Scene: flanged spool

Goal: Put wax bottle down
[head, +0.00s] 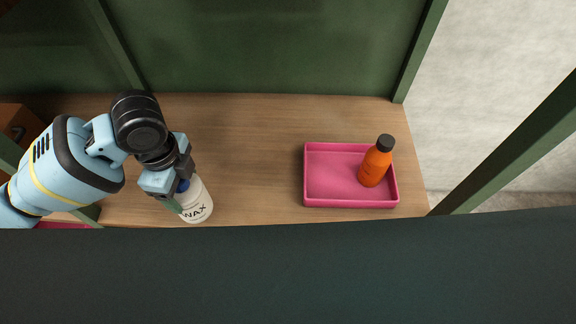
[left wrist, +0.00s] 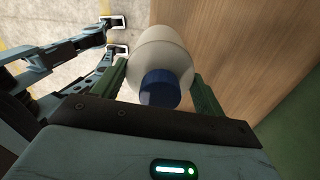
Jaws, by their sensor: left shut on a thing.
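The wax bottle (head: 197,204) is white with a blue cap and dark "WAX" lettering. It is at the left front of the wooden shelf in the head view, near the front edge. My left gripper (head: 179,190) is shut on it near the cap end. In the left wrist view the bottle (left wrist: 163,55) sits between the two green fingers (left wrist: 160,85), its blue cap facing the camera. Whether its base touches the shelf I cannot tell. My right gripper is not visible in the head view.
A pink tray (head: 325,203) stands on the wooden shelf (head: 250,140) to the right, with an orange bottle (head: 375,164) with a black cap in it. Green posts and a back panel (head: 280,45) frame the shelf. The shelf between wax bottle and tray is clear.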

